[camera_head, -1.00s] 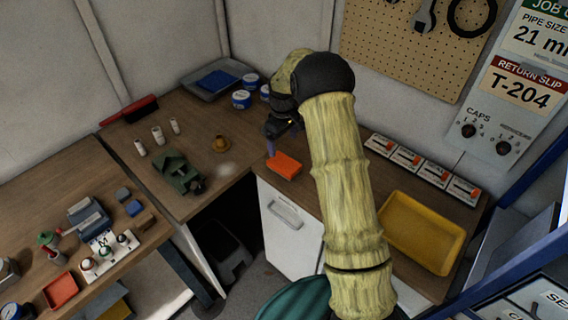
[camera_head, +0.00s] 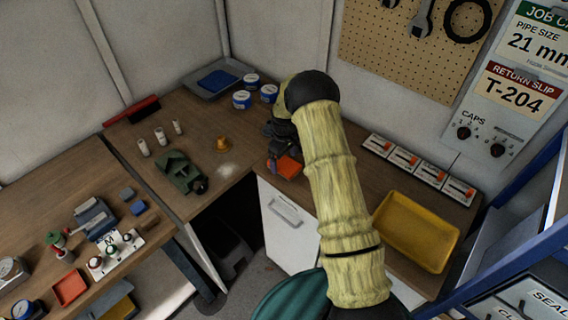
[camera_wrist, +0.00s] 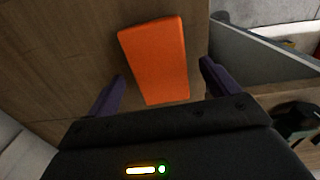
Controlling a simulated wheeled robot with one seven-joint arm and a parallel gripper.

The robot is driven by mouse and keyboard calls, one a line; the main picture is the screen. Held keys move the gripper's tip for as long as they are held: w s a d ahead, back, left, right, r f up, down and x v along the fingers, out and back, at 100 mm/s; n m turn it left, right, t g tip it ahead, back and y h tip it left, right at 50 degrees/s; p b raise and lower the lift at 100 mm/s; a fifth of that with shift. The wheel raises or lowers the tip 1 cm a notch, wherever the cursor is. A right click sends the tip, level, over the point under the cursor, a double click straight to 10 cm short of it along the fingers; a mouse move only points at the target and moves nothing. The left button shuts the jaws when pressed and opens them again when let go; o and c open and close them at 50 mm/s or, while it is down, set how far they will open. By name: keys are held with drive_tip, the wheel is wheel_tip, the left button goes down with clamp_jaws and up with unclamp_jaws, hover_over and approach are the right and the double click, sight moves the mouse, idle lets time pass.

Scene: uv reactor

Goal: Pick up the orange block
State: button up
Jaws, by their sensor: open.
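The orange block (camera_head: 289,167) lies flat on the wooden counter near its front edge, above the white drawer cabinet. In the wrist view the orange block (camera_wrist: 157,60) is a plain rectangular slab, a little ahead of and between the two dark purple fingers. My gripper (camera_wrist: 160,80) is open and empty, with one finger on each side of the block's near end. In the head view my gripper (camera_head: 278,160) is low at the block's left side, and my wrist and forearm partly hide the area. I cannot tell whether a finger touches the block.
A yellow tray (camera_head: 452,232) and several small white-and-orange boxes (camera_head: 408,159) are to the right. Blue-and-white tins (camera_head: 242,99) stand behind, left of my arm. A brass piece (camera_head: 223,143) and a green device (camera_head: 181,172) sit left. The counter's front edge is close.

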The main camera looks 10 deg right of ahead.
sight(284, 163)
drive_tip(key=shift+f+p, duration=0.3)
drive_tip(key=shift+f, duration=0.95)
drive_tip(key=c, duration=1.1)
wheel_tip(284, 163, up, 10)
drive_tip(key=b, duration=0.3)
drive_tip(key=shift+b, duration=0.3)
